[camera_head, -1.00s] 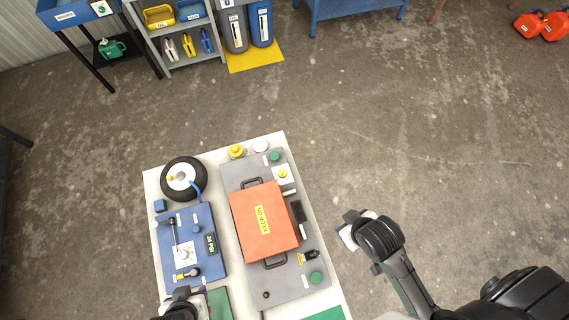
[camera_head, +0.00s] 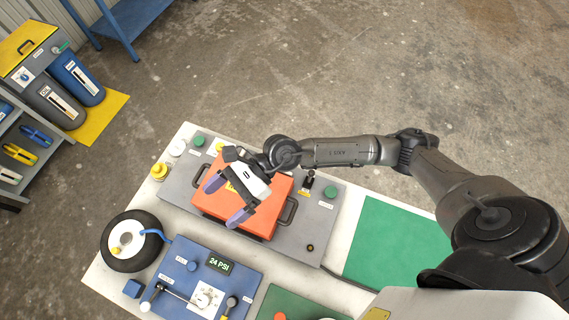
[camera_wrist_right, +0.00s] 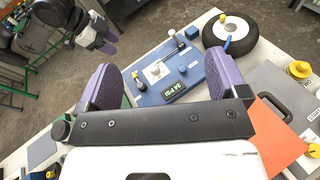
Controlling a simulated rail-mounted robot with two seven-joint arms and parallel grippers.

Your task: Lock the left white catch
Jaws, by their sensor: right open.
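My right gripper (camera_head: 225,200) is open, with its purple fingers apart, over the orange case (camera_head: 266,222). Nothing shows between its fingers. The case lies on a grey panel (camera_head: 173,187) and has dark handles at its ends. The gripper hides part of the case and panel, and I cannot pick out the left white catch for certain. In the right wrist view both right fingers are spread, with the blue gauge panel beyond them. Another gripper, my left one (camera_wrist_right: 105,45), shows at the upper left there; its opening is unclear.
A wheel (camera_head: 122,249) and a blue panel reading 24 PSI (camera_head: 182,262) sit in front of the grey panel. A green mat (camera_head: 385,240) lies at the right. Blue and grey cylinders (camera_head: 80,80) stand at upper left.

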